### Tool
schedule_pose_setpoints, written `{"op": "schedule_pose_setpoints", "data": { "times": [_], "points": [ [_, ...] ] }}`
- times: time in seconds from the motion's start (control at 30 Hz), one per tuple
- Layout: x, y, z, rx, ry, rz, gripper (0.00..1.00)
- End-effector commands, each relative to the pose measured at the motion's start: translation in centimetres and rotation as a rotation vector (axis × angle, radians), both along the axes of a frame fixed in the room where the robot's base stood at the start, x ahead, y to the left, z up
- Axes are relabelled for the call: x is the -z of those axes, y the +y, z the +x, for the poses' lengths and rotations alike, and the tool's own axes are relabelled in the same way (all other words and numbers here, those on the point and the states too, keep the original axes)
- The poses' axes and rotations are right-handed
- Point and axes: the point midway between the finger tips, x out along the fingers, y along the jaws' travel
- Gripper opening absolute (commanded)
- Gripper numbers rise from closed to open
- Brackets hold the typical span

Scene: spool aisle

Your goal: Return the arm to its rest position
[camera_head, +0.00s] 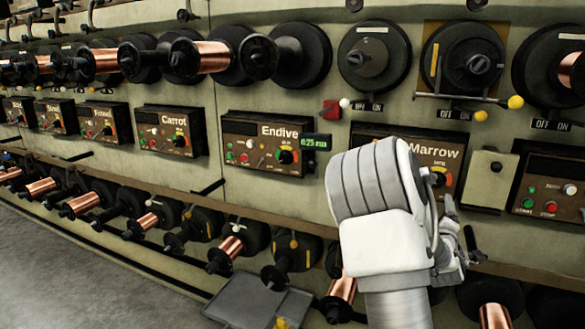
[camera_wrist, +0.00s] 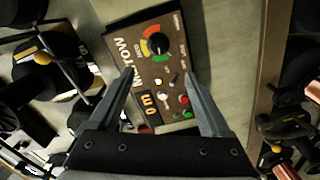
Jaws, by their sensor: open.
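My gripper (camera_wrist: 160,100) is open and empty in the wrist view, its two grey fingers spread in front of the brown Marrow control panel (camera_wrist: 150,65). The panel carries a dial with coloured sectors, several small buttons and a lit orange display. In the head view my white arm reaches up in front of the Marrow panel (camera_head: 405,142) and hides much of it. Whether the fingers touch the panel cannot be told.
The Endive panel (camera_head: 268,146) with a green 0.25 mm display (camera_head: 316,142) is left of my arm. The Carrot panel (camera_head: 171,131) is farther left. Spools line the rack above and below. A grey tray (camera_head: 235,300) juts out low. Open floor (camera_head: 60,275) lies at lower left.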

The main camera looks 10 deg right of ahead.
Motion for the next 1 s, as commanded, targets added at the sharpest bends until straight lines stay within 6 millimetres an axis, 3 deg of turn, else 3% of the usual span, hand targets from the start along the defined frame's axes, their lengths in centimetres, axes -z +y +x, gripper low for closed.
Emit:
{"op": "schedule_pose_setpoints", "data": {
  "times": [0.13,0.27,0.57,0.77,1.0],
  "points": [
    [-0.2,0.8,-0.8,0.029,-0.006,0.147,0.81],
    [-0.2,3.1,-1.9,0.056,0.005,0.363,0.81],
    [-0.9,11.8,-5.9,0.063,0.096,0.818,0.81],
    [-2.3,18.8,-10.4,0.049,0.205,1.037,0.81],
    [-3.7,26.3,-18.0,0.052,0.369,1.197,0.81]
  ]
}}
